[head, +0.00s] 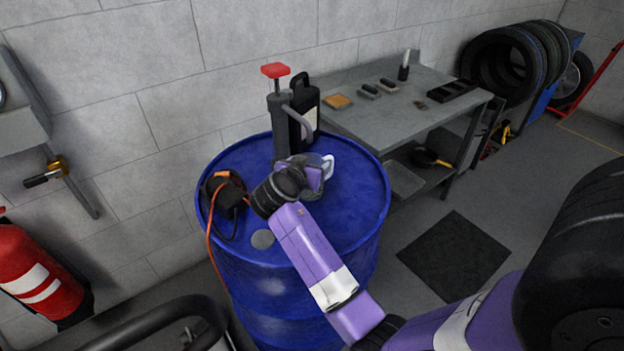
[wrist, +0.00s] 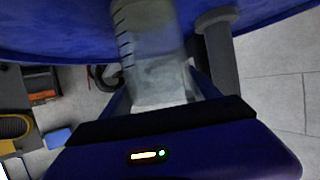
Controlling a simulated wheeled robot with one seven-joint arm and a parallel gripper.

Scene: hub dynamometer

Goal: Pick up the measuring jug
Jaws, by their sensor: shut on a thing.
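The measuring jug is a clear jug with dark graduation marks and shows in the wrist view (wrist: 150,42). In the head view its pale handle (head: 328,166) shows beside my gripper on top of the blue drum (head: 362,200). My gripper (head: 317,178) is shut on the jug, with a finger on either side of its body in the wrist view. My gripper hides much of the jug in the head view. I cannot tell whether the jug's base touches the drum top.
A hand pump with a red top (head: 276,72) and a black bottle (head: 305,108) stand close behind the jug. A black device (head: 228,190) with an orange cable lies on the drum's left. A grey workbench (head: 400,122) with small items stands behind right.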

